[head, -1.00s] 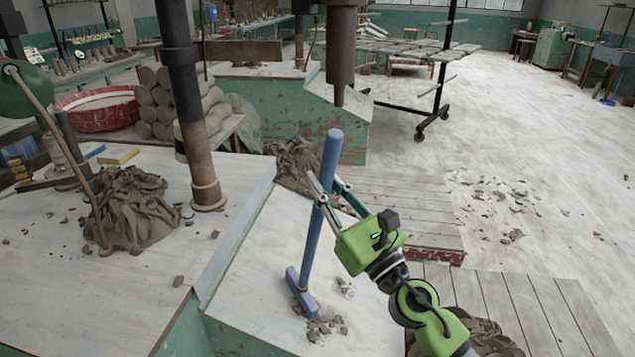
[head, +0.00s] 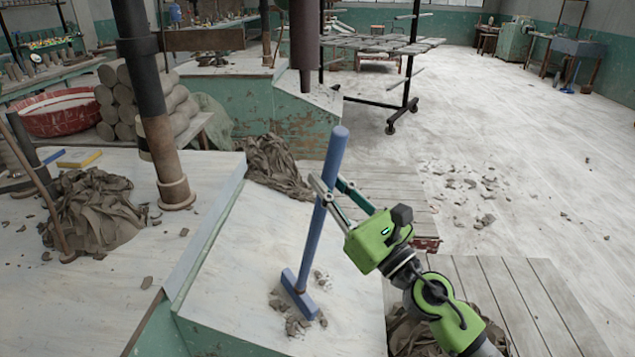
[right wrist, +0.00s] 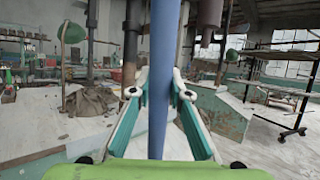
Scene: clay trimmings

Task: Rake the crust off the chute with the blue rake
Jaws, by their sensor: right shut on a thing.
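The blue rake (head: 313,230) stands tilted over the sloped pale chute (head: 240,265), its crosshead low on the slope. It looks in contact with the surface, but I cannot be sure. My right gripper (head: 327,186) is shut on the upper handle. In the right wrist view the handle (right wrist: 159,60) stands between the two fingers (right wrist: 160,95). Broken grey crust (head: 290,323) lies just below the crosshead, and a few crumbs (head: 322,281) lie beside it on the right. My left gripper is not in view.
A clay heap (head: 95,210) lies on the left tabletop beside a thick post (head: 160,150). Another clay heap (head: 272,163) lies at the chute's upper end. More clay trimmings (head: 405,335) lie below the chute on the right, near the wooden boards (head: 520,300).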

